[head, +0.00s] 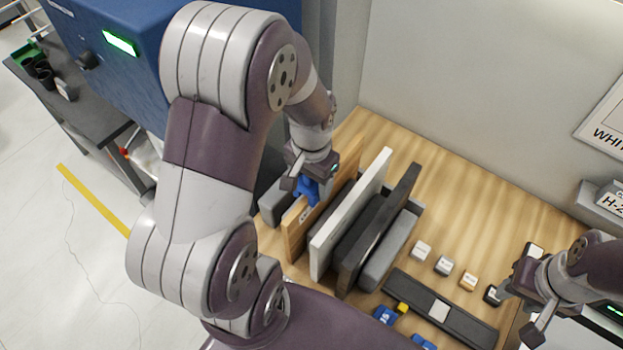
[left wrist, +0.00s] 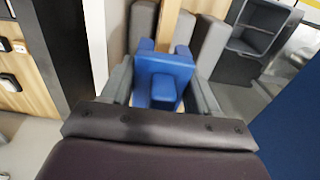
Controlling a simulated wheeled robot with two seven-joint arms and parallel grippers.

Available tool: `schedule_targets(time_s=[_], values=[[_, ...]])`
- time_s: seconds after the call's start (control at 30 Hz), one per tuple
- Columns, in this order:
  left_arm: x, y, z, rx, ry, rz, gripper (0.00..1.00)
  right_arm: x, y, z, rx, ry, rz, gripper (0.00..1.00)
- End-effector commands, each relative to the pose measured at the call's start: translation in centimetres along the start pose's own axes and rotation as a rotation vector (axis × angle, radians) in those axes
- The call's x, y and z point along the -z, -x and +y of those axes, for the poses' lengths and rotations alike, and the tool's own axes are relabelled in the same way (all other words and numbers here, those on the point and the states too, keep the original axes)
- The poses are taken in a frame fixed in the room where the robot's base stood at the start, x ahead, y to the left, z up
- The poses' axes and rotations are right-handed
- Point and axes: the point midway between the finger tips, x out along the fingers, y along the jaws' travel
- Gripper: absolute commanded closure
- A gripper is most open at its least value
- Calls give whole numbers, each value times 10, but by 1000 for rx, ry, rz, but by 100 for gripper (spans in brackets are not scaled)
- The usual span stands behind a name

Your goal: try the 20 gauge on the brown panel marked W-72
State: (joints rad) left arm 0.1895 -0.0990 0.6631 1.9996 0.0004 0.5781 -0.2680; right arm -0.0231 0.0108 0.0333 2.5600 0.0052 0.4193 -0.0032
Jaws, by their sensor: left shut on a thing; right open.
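My left gripper (head: 306,180) is shut on a blue gauge (head: 307,191) at the top edge of the brown panel (head: 294,232). The panel stands upright in a rack, with a small label I cannot read. In the left wrist view the blue gauge (left wrist: 163,75) sits between the fingers (left wrist: 162,92), with brown wood behind it; I cannot tell whether it fits over or touches the panel's edge. No number on the gauge is legible. My right gripper (head: 522,312) is open and empty at the lower right, near a dark-topped small block (head: 492,294).
A white panel (head: 345,218) and a black panel (head: 375,235) stand right of the brown one, between grey supports (head: 390,250). A dark tray (head: 465,325) and blue gauges (head: 385,315) lie in front. Several small blocks (head: 444,265) line the wooden table. A blue machine (head: 130,75) stands left.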

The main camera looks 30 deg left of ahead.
Motion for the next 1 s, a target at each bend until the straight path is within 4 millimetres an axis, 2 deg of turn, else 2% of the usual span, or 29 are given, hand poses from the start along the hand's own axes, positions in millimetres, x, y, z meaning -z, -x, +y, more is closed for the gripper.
schedule_targets(time_s=[1.0], values=[[0, -11, 0, 0, 0, 0, 80, -1, -6, 0, 0, 0, 0, 57]])
